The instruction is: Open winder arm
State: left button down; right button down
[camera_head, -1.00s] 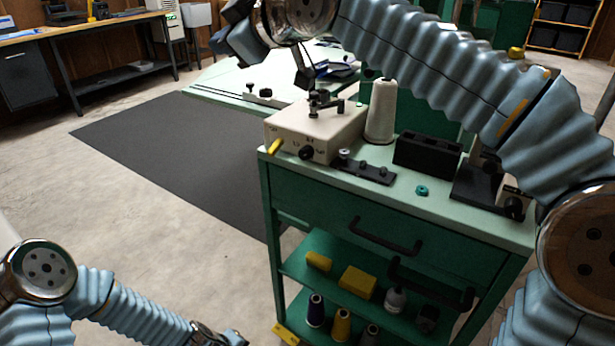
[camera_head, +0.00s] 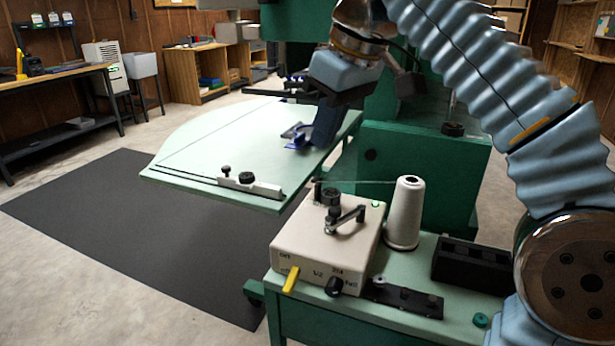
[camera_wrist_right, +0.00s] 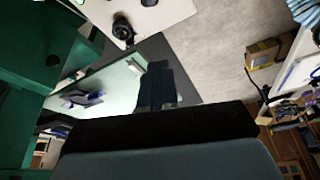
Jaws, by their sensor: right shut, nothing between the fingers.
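The cream winder box (camera_head: 322,262) sits on the green cart's top. It has a yellow lever (camera_head: 291,280) and a black knob (camera_head: 334,287) in front. The grey winder arm (camera_head: 345,217) lies on its top beside a dark spindle (camera_head: 331,197). Part of the box (camera_wrist_right: 160,12) shows at the top of the right wrist view. My right gripper (camera_head: 325,125) is above and behind the box, apart from it, pointing down over the pale table. Its shut, empty fingers also show in the right wrist view (camera_wrist_right: 156,88). My left gripper is out of view.
A white thread cone (camera_head: 405,215) stands right beside the box, with thread running toward the spindle. A black holder (camera_head: 470,265) and a black strip (camera_head: 405,298) lie nearby. The pale green table (camera_head: 215,160) is behind, and a green machine body (camera_head: 440,160) stands at right.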

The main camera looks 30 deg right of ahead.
send_over(348, 215)
jog(key=w+a, duration=0.4)
jog(key=a, duration=0.1)
notch_tip(348, 215, down, 9)
jog(key=shift+w+r, duration=0.1)
jog(key=s, duration=0.1)
jog(key=s+d+f, duration=0.1)
jog(key=shift+s, duration=0.35)
jog(key=shift+s+d+f, duration=0.15)
jog(key=shift+s+f, duration=0.05)
jog(key=shift+s, duration=0.15)
jog(key=shift+s, duration=0.1)
